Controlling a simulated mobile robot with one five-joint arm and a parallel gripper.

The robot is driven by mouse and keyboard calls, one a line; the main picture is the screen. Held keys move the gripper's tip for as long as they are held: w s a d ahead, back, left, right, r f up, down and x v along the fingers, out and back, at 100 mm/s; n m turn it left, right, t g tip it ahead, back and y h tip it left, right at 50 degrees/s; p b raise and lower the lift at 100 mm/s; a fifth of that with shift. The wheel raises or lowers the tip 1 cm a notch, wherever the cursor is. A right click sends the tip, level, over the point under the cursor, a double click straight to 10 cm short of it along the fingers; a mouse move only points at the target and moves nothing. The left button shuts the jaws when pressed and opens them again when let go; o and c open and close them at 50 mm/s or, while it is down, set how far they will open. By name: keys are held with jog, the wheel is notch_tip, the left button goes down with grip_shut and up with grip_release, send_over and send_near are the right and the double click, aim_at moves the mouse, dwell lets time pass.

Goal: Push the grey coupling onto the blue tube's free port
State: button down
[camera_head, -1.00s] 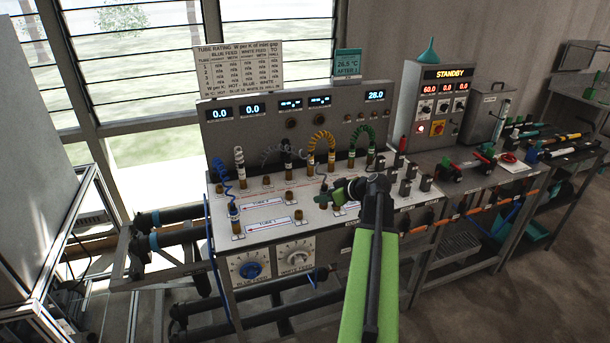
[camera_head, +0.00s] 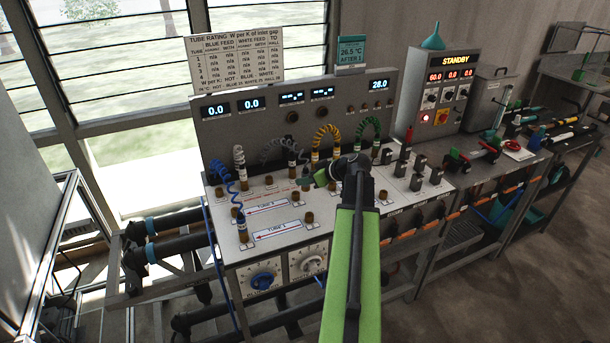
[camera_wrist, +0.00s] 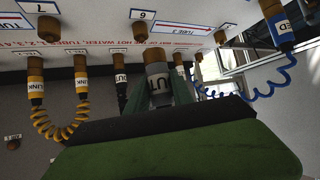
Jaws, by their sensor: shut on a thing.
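My gripper (camera_head: 322,179) is over the bench panel, left of the row of black valves. In the wrist view its teal fingers are shut on a grey coupling (camera_wrist: 158,82) with a white label, partly readable as "UT". A brown port (camera_wrist: 152,53) lines up with the coupling's far end; I cannot tell whether they touch. The coupling is mostly hidden by my gripper in the head view. The blue tube (camera_head: 222,172) is coiled at the panel's left, with its front end on a port (camera_head: 241,232). It also shows at right in the wrist view (camera_wrist: 262,90).
Brown ports (camera_head: 297,226) stand bare on the white panel (camera_head: 275,252). Yellow (camera_head: 326,131) and green (camera_head: 369,127) coiled hoses arch behind my gripper. Black valves (camera_head: 419,161) stand close on its right. A yellow hose (camera_wrist: 62,130) hangs left of the coupling in the wrist view.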

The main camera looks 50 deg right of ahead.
jog(key=s+a+r+p, duration=0.3)
jog(key=s+r+p, duration=0.2)
jog(key=r+p, duration=0.1)
jog(key=shift+m+h, duration=0.4)
notch_tip(320, 180, down, 9)
jog(key=b, duration=0.9)
jog(key=shift+w+f, duration=0.1)
jog(key=shift+f, duration=0.05)
jog(key=shift+f+b, duration=0.2)
jog(key=shift+b, duration=0.1)
jog(key=shift+f+b, duration=1.55)
jog(key=shift+r, duration=0.15)
